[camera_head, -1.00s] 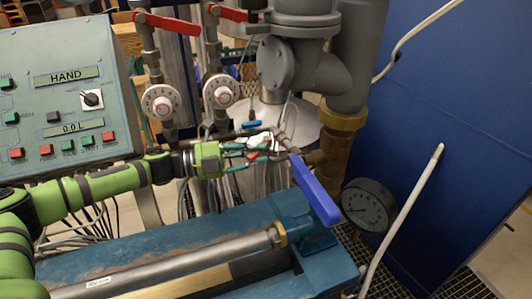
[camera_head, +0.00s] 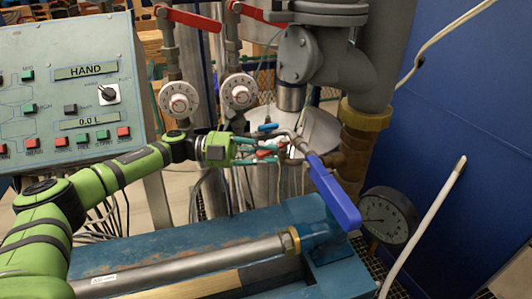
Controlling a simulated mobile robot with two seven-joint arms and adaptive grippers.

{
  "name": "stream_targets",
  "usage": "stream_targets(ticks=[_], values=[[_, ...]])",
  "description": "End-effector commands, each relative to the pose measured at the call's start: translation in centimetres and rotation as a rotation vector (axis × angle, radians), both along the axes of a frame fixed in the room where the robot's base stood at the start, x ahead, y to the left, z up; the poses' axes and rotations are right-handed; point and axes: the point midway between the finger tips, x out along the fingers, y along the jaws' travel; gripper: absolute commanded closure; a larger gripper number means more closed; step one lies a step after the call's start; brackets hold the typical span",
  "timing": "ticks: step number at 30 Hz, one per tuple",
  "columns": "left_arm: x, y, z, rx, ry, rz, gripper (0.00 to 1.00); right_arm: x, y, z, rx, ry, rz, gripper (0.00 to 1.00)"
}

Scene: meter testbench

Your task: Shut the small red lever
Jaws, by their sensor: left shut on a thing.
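The small red lever (camera_head: 265,153) sits on the thin pipework in the middle of the head view, partly hidden by my fingers. My left gripper (camera_head: 273,150), green with teal fingers, reaches in from the left and is shut on the small red lever. The fingertips are small in the picture, so the exact contact is hard to see. My right gripper is not in view.
A small blue handle (camera_head: 267,127) is just above my fingers. A large blue lever (camera_head: 333,193) and a pressure gauge (camera_head: 387,217) are to the right. A control panel (camera_head: 65,90) stands left. Two larger red levers (camera_head: 188,19) (camera_head: 257,13) are above. A blue bench (camera_head: 180,246) lies below.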

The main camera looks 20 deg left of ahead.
Motion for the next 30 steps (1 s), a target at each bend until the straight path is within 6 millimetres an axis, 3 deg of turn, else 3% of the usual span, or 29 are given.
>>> stream_targets(ticks=[1, 2, 3, 17, 26, 30], values=[[-0.1, -0.2, -0.1, 0.002, 0.000, -0.005, 1.00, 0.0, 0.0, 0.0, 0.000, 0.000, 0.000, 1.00], [-0.1, -0.2, -0.1, 0.002, 0.000, -0.005, 0.73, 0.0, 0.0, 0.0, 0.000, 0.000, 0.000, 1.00], [-0.1, -0.2, -0.1, 0.002, 0.001, -0.005, 0.70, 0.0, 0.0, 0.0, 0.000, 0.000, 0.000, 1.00], [-0.2, -0.2, 0.2, 0.000, 0.002, 0.029, 0.70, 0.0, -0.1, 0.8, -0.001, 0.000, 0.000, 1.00], [-0.6, -1.2, 0.2, 0.001, 0.006, 0.211, 0.70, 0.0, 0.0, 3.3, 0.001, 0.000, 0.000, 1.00], [-0.6, -1.9, 0.0, -0.004, 0.003, 0.307, 0.70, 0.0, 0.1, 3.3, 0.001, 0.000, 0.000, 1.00]])
